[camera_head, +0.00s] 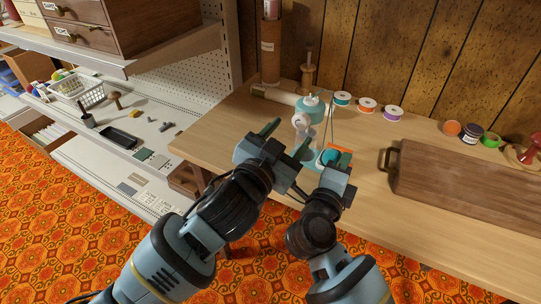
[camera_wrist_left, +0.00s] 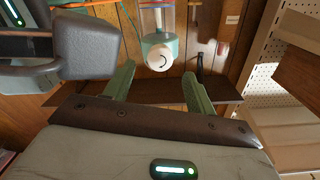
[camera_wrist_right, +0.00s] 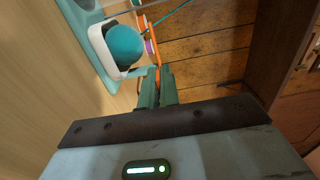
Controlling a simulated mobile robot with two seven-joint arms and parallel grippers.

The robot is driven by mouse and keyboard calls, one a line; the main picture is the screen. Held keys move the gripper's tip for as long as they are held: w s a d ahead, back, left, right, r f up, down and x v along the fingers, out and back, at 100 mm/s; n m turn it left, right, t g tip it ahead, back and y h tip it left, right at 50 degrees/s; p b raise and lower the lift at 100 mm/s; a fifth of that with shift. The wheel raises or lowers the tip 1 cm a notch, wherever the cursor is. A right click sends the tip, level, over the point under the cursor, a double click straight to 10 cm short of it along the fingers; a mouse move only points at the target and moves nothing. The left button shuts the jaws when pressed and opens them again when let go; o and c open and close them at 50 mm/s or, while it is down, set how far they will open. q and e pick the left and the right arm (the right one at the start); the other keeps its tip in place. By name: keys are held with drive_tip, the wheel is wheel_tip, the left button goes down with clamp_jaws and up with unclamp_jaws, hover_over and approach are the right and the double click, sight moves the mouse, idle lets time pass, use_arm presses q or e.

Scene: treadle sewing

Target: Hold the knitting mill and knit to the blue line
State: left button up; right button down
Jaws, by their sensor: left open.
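The knitting mill (camera_head: 312,106), teal with a white round part, stands on the wooden table near the back wall. It also shows in the left wrist view (camera_wrist_left: 160,50), ahead of my left fingers. My left gripper (camera_head: 286,138) is open and empty, just in front of the mill; I see no contact. My right gripper (camera_wrist_right: 158,88) has its fingers almost together, with an orange bar (camera_wrist_right: 155,55) running down between their tips. It looks closed on this bar. A teal yarn ball (camera_wrist_right: 124,45) sits in a white-rimmed holder beside it.
A brown wooden case (camera_head: 465,192) with a handle lies to the right. A cardboard tube (camera_head: 270,50) stands at the back left. Metal shelving (camera_head: 150,105) with small items is at left. The table's front edge is near my arms.

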sight(300, 123)
use_arm(q)
drive_tip(key=v, duration=0.7)
drive_tip(key=shift+s, duration=0.25)
drive_tip(key=shift+w+r, duration=0.1)
drive_tip(key=shift+w, duration=0.05)
drive_tip(key=x, duration=1.1)
drive_tip(key=shift+w+d, duration=0.25)
drive_tip(key=shift+w, duration=0.1)
drive_tip(key=shift+c, duration=0.4)
drive_tip(key=c, duration=0.9)
drive_tip(key=shift+m, duration=0.8)
drive_tip(key=o, duration=1)
